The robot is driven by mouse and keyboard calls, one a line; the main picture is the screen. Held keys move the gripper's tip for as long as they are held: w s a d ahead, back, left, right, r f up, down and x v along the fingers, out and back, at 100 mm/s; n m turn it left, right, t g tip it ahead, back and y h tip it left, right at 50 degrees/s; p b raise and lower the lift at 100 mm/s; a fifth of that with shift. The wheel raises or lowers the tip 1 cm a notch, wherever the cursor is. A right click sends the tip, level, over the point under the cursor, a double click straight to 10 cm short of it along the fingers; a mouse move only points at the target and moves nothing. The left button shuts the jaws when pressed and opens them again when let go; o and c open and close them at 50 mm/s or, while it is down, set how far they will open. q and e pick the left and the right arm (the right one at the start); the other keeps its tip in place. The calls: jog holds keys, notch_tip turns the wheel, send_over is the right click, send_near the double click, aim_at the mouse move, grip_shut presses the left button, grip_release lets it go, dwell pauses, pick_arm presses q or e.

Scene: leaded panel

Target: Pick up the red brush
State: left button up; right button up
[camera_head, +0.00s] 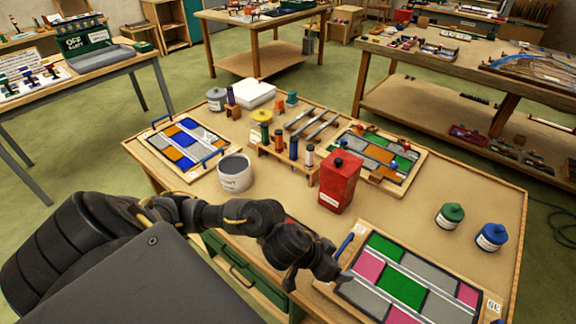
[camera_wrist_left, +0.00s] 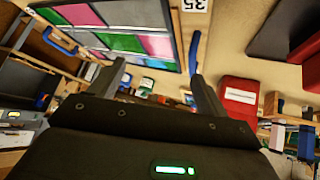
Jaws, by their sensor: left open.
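I cannot make out a red brush for certain. A small wooden rack (camera_head: 284,163) in mid-table holds several short upright handled items, one of them reddish (camera_head: 278,137). My left gripper (camera_head: 318,278) is low at the table's front edge, beside the near colored panel and well short of the rack. In the left wrist view its two fingers (camera_wrist_left: 160,88) stand apart with nothing between them. My arm hides part of the front table edge, where a dark red patch shows. My right gripper is not in view.
A tall red can (camera_head: 340,182) stands between my gripper and the rack's right end. A white tub (camera_head: 235,172) is left of it. The near panel (camera_head: 405,285) lies right of my gripper. Green (camera_head: 450,215) and blue (camera_head: 491,236) jars stand at right; bare tabletop lies between can and jars.

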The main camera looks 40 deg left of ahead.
pick_arm(q)
jog(key=a+n+g+y, duration=0.2)
jog(key=a+n+y, duration=0.25)
jog(key=a, duration=1.45)
jog(key=shift+g, duration=0.3)
jog(key=b+x, duration=0.2)
jog(key=x, duration=0.2)
jog(key=shift+w+d+f+b, duration=0.15)
jog(key=shift+b, duration=0.15)
jog(key=shift+w+f, duration=0.15)
jog(key=shift+f, duration=0.05)
jog(key=b+x, duration=0.2)
jog(key=x, duration=0.2)
jog(key=shift+f, duration=0.35)
jog(key=shift+w+f, duration=0.2)
jog(key=shift+f, duration=0.05)
jog(key=c, duration=1.2)
jog(key=shift+o, duration=0.2)
